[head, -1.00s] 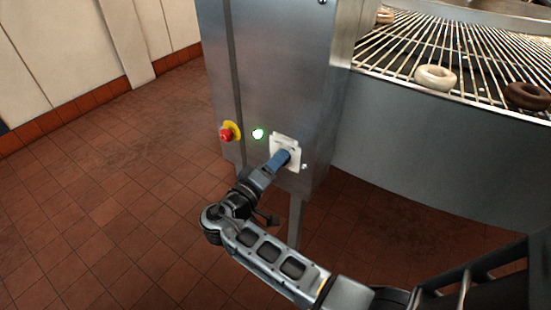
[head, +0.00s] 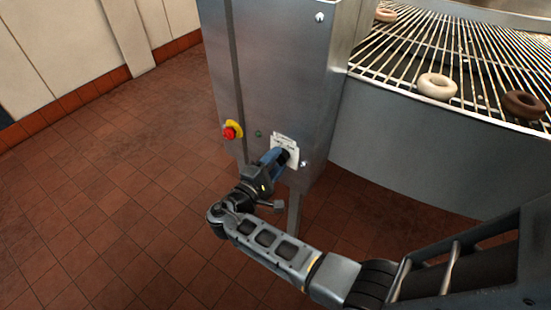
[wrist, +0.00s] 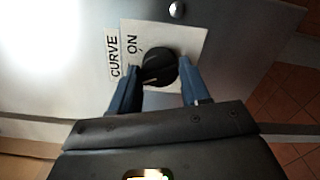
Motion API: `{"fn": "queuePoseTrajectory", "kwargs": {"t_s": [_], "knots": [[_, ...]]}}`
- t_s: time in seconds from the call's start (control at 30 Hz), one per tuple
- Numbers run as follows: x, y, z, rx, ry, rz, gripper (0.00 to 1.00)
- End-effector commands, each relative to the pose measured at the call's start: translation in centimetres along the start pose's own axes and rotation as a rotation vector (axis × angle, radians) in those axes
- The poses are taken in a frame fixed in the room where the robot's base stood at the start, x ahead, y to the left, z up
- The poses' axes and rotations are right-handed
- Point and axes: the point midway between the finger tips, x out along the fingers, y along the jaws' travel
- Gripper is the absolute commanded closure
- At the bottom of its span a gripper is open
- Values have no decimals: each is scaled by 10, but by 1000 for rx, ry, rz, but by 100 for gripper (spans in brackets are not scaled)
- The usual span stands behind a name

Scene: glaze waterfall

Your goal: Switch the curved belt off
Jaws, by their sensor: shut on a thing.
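A round black knob (wrist: 158,68) sits on a white plate (wrist: 195,38) on the steel cabinet; the labels beside it read "CURVE" and "ON". My gripper (head: 279,157) reaches the same plate in the head view. Its blue fingers lie on either side of the knob in the wrist view (wrist: 159,72) and are shut on it. The knob is mostly hidden by the fingers in the head view. A small lamp (head: 258,134) left of the plate is dark. The curved wire belt (head: 405,55) carries doughnuts at the upper right.
A red emergency button (head: 230,132) on a yellow disc stands out from the cabinet (head: 275,75), left of the lamp. A white doughnut (head: 437,86) and a brown one (head: 524,104) lie on the belt. The tiled floor (head: 110,190) at left is clear.

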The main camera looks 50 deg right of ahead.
Motion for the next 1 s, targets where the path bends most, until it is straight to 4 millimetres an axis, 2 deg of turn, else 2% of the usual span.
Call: {"fn": "queuePoseTrajectory", "kwargs": {"t_s": [0.57, 0.6, 0.83, 1.0], "knots": [[-1, -1, -1, -40, 3, 0, 84], [-1, -1, -1, -40, 3, 0, 53], [0, -1, 0, -38, 2, 0, 31], [0, 0, 0, -37, 1, 0, 31]]}}
